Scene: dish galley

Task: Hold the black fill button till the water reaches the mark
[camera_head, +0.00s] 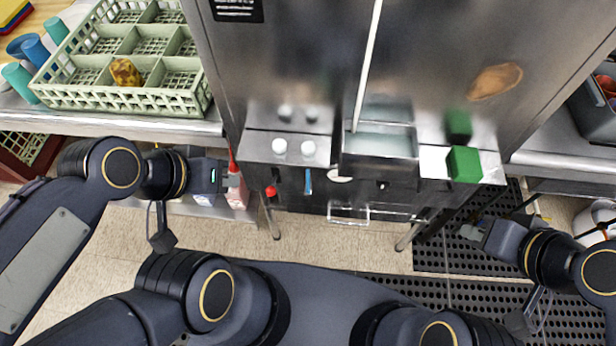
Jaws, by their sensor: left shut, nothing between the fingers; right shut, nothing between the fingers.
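The steel dish machine's front ledge has a small open tank (380,143) with greyish water in it; I cannot make out a fill mark. A small black button (382,185) sits on the front face below the tank, with nothing touching it. My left gripper (238,183) is shut and empty at the left end of the machine's front, left of a red button (271,190) and well away from the black one. My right gripper (466,232) is shut and empty, low to the right of the black button, over the dark floor mat.
A green block (464,164) and two white knobs (294,147) are on the ledge. A blue lever (308,181) and white disc (339,177) are on the front. A green rack (130,98) stands on the left counter. A red-tipped bottle (237,194) is by my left gripper.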

